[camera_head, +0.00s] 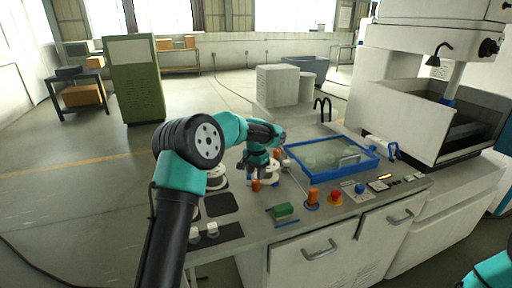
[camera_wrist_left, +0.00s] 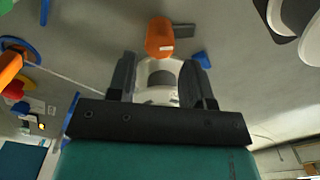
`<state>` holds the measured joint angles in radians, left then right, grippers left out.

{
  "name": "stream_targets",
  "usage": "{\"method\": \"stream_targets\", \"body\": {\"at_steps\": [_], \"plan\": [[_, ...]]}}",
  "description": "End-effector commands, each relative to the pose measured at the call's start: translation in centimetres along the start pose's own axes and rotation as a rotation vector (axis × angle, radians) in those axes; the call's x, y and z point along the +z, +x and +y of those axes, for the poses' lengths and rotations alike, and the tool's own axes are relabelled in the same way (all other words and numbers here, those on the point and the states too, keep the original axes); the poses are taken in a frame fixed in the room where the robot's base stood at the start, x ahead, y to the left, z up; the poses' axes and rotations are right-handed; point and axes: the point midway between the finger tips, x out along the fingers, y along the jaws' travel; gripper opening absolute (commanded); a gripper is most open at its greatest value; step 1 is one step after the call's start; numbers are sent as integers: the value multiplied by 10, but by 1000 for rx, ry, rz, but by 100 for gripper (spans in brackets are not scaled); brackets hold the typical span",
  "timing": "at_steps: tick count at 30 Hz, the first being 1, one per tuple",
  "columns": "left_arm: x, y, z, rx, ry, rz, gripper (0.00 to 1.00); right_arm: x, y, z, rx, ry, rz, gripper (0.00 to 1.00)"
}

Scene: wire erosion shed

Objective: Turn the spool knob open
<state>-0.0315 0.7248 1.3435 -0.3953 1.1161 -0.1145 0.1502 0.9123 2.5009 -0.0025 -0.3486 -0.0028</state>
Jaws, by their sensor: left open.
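An orange knob (camera_head: 255,185) stands on the bench top below my left gripper (camera_head: 257,170) in the head view. In the left wrist view the orange knob (camera_wrist_left: 160,37) is just beyond the fingertips, with a white round part (camera_wrist_left: 160,72) between the fingers. My left gripper (camera_wrist_left: 161,62) is open, its two dark fingers apart on either side of that white part; I cannot tell if they touch it. A white spool (camera_head: 217,179) stands left of the gripper. Of my right arm only a teal piece shows at the lower right corner; its gripper is out of view.
A blue tray (camera_head: 372,165) lies right of the gripper. Another orange knob with a blue base (camera_head: 312,197), a red button (camera_head: 335,198) and a green block (camera_head: 283,211) are near the front edge. The machine (camera_head: 430,105) stands at the right.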

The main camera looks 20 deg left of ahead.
Motion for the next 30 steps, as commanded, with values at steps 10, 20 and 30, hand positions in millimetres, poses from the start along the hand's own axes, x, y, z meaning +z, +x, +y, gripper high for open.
{"method": "stream_targets", "body": {"at_steps": [10, 20, 30], "plan": [[0, -69, 0, -1, 1, 4, 46, 0, 0, 0, 0, 0, 0, 43], [0, -120, 0, 0, 1, 2, 46, 0, 0, 0, 0, 0, 0, 43], [0, -128, 0, 0, 1, 0, 46, 0, 0, 0, 0, 0, 0, 43]]}}
